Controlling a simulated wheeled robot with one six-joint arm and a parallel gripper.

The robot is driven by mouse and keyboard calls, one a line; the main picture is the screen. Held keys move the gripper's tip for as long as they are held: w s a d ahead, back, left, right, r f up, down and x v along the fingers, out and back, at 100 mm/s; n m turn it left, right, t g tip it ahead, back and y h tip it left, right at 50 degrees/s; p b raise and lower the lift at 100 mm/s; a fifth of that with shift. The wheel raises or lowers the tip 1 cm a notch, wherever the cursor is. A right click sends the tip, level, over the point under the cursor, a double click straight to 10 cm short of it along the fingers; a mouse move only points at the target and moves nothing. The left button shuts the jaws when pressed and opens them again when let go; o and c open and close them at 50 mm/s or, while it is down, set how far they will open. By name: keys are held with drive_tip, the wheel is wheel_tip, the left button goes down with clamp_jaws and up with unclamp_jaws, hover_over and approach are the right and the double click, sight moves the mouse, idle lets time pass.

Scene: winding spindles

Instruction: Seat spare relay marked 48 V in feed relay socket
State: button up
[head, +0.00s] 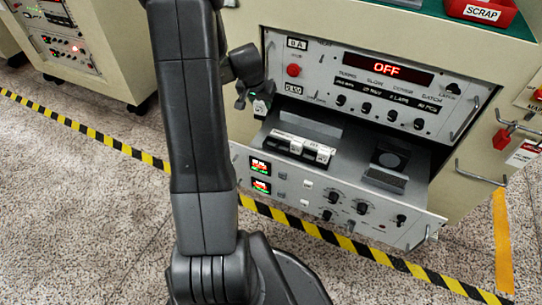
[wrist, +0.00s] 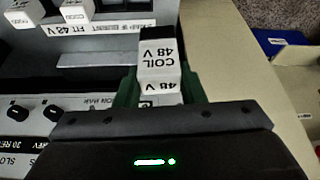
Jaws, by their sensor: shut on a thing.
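A white-and-black relay (wrist: 158,62) marked "COIL 48 V" is held between the green fingers of my gripper (wrist: 158,88). In the head view the relay (head: 261,107) and my gripper (head: 256,97) are at the left end of the open drawer, near the cabinet front. The drawer (head: 315,187) holds a row of white-topped relays (head: 300,146). Two of them (wrist: 77,10) show at the top left of the wrist view, beside a strip reading "FIT 48 V" (wrist: 110,29). The relay looks apart from that row. I cannot make out an empty socket.
The panel above the drawer has a red "OFF" display (head: 388,70) and knobs. A black block (head: 390,160) sits at the drawer's right. A red SCRAP bin (head: 481,12) stands on the cabinet top. Yellow-black tape (head: 330,236) crosses the floor.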

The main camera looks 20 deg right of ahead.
drive_tip(key=shift+m, duration=0.6)
drive_tip(key=d+f+b, duration=0.1)
drive_tip(key=f+b, duration=0.1)
drive_tip(key=f, duration=0.2)
drive_tip(key=s+d+f+b, duration=0.1)
drive_tip(key=f+b, duration=0.2)
drive_tip(key=f, duration=0.2)
drive_tip(key=d+f+b, duration=0.1)
drive_tip(key=f+b, duration=0.1)
drive_tip(key=f, duration=0.3)
drive_tip(key=shift+s+b, duration=0.35)
drive_tip(key=shift+f, duration=0.1)
drive_tip(key=shift+f, duration=0.15)
drive_tip(key=o, duration=1)
